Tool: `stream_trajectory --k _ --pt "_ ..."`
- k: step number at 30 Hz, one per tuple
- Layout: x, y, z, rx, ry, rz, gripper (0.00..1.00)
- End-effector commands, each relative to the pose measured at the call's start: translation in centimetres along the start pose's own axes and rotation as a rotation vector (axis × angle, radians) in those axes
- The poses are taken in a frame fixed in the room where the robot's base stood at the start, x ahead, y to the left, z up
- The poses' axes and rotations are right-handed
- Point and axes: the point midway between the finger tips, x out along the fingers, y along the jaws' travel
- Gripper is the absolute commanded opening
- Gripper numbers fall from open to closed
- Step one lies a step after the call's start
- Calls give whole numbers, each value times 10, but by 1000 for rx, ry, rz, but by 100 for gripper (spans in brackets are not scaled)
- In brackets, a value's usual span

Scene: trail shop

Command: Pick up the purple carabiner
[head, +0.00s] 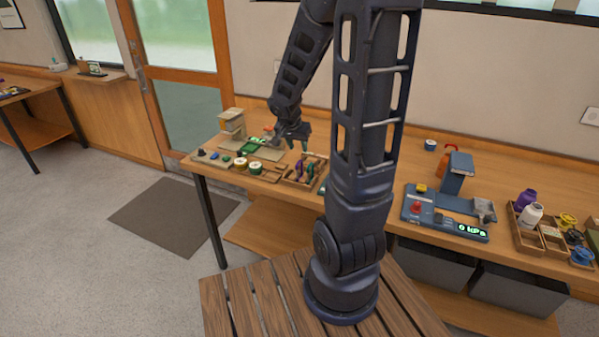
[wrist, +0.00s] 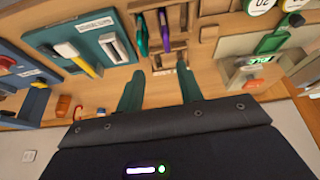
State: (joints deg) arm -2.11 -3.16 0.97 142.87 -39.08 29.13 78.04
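The purple carabiner (wrist: 165,31) stands in a slot of a small wooden rack (wrist: 170,59) in the wrist view, with a green carabiner (wrist: 142,34) just left of it. In the head view the rack (head: 291,181) is on the bench, and the purple carabiner (head: 299,167) shows small in it. My gripper (wrist: 160,72) has its two green fingers spread apart with nothing between them. The carabiner appears beyond the fingertips, apart from them. In the head view my gripper (head: 291,145) hangs above the bench, behind the rack.
A teal tray (wrist: 93,42) with a yellow-handled tool lies beside the rack. Green-lidded and round items (head: 255,168) lie left of it. A blue device with a display (head: 445,212) and a wooden organizer with bottles (head: 540,237) stand to the right. My arm hides part of the bench.

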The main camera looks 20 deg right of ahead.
Motion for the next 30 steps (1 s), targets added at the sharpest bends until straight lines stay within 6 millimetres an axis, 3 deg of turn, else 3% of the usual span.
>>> stream_trajectory --k 7,21,30 --pt "24 -10 3 45 -6 0 36" --pt "71 -10 3 47 -6 2 36" --pt "83 -11 3 47 -6 1 36"
